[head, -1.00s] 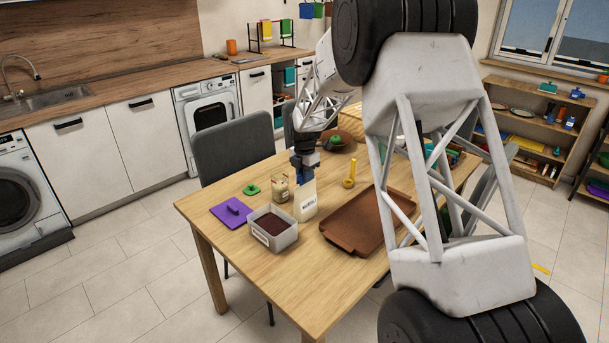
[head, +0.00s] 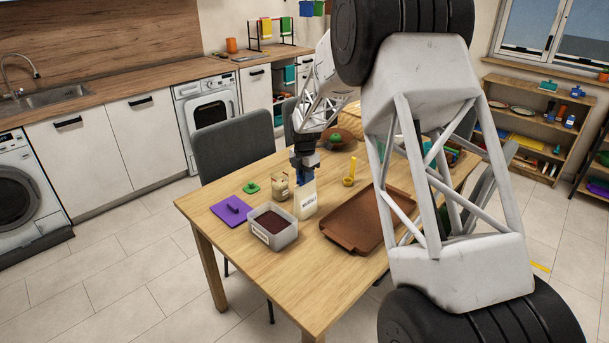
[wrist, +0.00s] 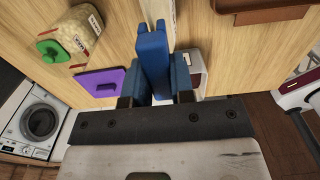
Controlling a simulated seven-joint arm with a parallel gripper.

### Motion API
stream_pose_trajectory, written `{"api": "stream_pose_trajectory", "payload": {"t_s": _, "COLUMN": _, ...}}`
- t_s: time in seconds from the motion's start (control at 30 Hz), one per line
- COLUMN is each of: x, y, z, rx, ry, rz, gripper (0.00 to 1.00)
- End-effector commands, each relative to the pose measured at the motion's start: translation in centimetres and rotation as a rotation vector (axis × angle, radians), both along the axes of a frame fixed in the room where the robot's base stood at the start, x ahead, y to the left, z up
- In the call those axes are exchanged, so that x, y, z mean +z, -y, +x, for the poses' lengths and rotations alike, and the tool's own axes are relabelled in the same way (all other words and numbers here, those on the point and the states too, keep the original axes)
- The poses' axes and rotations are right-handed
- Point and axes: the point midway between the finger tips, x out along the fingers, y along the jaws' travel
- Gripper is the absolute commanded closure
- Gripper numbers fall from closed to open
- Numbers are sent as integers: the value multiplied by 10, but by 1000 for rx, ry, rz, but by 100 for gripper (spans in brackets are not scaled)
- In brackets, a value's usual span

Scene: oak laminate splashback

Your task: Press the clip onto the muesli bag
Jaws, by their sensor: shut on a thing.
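The muesli bag (head: 306,199) is a pale upright pouch with dark lettering, standing on the table. My gripper (head: 304,172) is right at its top edge. In the wrist view my gripper (wrist: 158,84) has blue fingers, shut on a blue clip (wrist: 152,52) that points away from the palm. A pale strip of the bag (wrist: 164,11) shows at the clip's far end. The clip is at the bag's top, but I cannot tell whether it is seated over the edge.
A grey tub (head: 287,235) with dark contents stands in front of the bag. A jar (head: 279,187), a green lid (head: 251,188) and a purple lid (head: 231,209) lie to the left. A brown tray (head: 343,236) and a yellow item (head: 350,172) are to the right.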

Motion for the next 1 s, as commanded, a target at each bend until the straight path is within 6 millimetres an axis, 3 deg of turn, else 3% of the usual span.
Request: {"api": "stream_pose_trajectory", "payload": {"t_s": 1.0, "x": -6, "y": 0, "z": 0, "rx": 0, "ry": 1, "rz": 0, "gripper": 99}}
